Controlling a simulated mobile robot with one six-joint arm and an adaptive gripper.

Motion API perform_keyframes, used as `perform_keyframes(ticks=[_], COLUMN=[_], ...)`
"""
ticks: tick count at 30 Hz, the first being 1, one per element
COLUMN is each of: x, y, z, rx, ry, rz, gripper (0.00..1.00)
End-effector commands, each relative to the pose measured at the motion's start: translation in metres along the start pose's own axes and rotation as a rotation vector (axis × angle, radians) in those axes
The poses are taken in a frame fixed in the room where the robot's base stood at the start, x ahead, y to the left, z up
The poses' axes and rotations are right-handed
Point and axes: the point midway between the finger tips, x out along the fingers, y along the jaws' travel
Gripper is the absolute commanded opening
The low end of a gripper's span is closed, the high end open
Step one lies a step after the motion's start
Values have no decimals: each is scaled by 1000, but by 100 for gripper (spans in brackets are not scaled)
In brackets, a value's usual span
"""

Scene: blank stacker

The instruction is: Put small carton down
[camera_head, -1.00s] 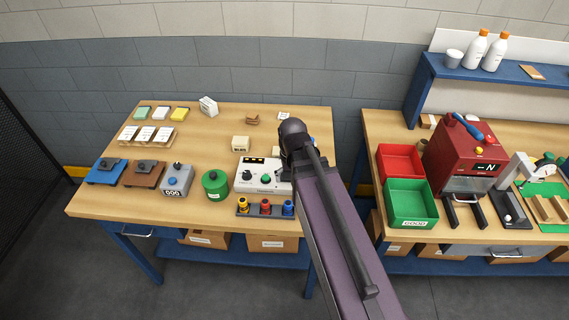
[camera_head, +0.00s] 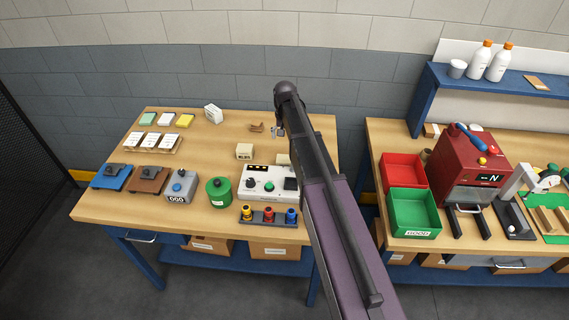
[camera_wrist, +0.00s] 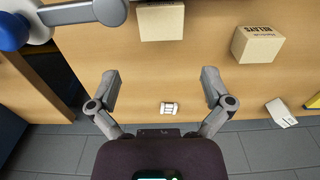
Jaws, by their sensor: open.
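Two small cartons stand on the left bench (camera_head: 95,212). One, with a printed label (camera_head: 244,151), is behind the white control box; it appears as the carton marked RELAYS in the wrist view (camera_wrist: 257,44). I cannot tell which is the task's carton. My gripper (camera_head: 278,132) is above the back of the bench. In the wrist view my gripper (camera_wrist: 160,82) is open and empty, its fingers apart and clear of both cartons.
A small white item (camera_wrist: 169,108) lies on the wood below my gripper. The white control box (camera_head: 262,184), green canister (camera_head: 218,191) and colored-knob rack (camera_head: 269,217) stand nearer the front. A brown piece (camera_head: 256,127) lies behind the labelled carton. The wall is close behind.

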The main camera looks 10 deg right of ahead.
Motion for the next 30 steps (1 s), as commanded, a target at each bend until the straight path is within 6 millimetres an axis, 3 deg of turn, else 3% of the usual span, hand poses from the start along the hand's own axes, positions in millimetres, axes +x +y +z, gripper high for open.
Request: perform_keyframes(ticks=[8, 30], x=[6, 62], y=[0, 0], z=[0, 0], rx=[-1, -1], ry=[0, 0], rz=[0, 0], gripper=[100, 100])
